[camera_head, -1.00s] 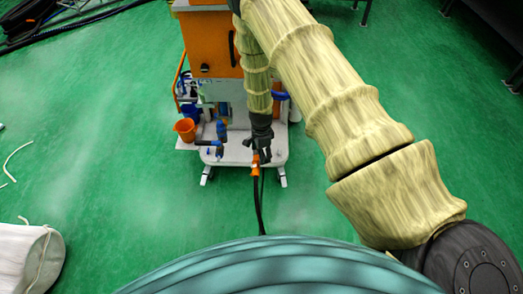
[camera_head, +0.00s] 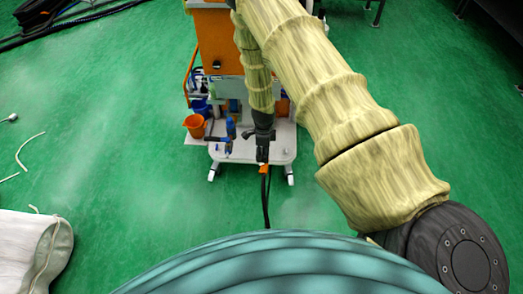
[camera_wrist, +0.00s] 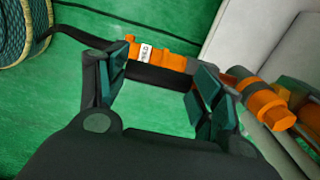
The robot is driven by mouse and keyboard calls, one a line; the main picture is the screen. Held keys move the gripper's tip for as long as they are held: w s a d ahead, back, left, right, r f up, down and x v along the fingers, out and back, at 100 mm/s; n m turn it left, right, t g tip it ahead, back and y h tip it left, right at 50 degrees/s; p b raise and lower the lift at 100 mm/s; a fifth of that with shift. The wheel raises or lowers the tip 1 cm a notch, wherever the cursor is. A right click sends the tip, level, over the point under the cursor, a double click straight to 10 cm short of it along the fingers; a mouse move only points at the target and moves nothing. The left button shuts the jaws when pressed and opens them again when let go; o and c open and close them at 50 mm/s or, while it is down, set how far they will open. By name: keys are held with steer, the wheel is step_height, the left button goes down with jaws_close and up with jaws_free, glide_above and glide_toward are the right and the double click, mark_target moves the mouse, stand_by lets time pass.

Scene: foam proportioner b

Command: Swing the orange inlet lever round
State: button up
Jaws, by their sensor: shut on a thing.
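The orange lever piece with a white label (camera_wrist: 146,52) lies across the space between my fingertips in the wrist view. My gripper (camera_wrist: 160,72) is shut on it, with one finger at each end; the exact contact is partly hidden by the fingers. In the head view my gripper (camera_head: 263,150) points down at the trolley's front edge, and a bit of orange (camera_head: 264,169) shows just below it. A thicker orange fitting (camera_wrist: 268,104) sits to the right of my right finger, by the pale trolley.
A black hose (camera_head: 266,205) runs from the trolley front towards me. The white trolley base (camera_head: 283,152) carries an orange bucket (camera_head: 194,122) and blue fittings (camera_head: 230,130). A white sack (camera_head: 30,250) lies at lower left.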

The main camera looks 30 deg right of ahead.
steer(key=shift+s+a+f, duration=0.3)
steer(key=shift+f, duration=0.05)
steer(key=o, duration=1.4)
steer(key=shift+o, duration=0.2)
steer(key=shift+w+d+f, duration=0.1)
steer(key=shift+w, duration=0.15)
steer(key=shift+d+r, duration=0.15)
steer(key=shift+r, duration=0.1)
steer(key=shift+w+r, duration=0.1)
steer(key=shift+r, duration=0.4)
step_height(320, 180, up, 11)
steer(key=shift+f, duration=0.15)
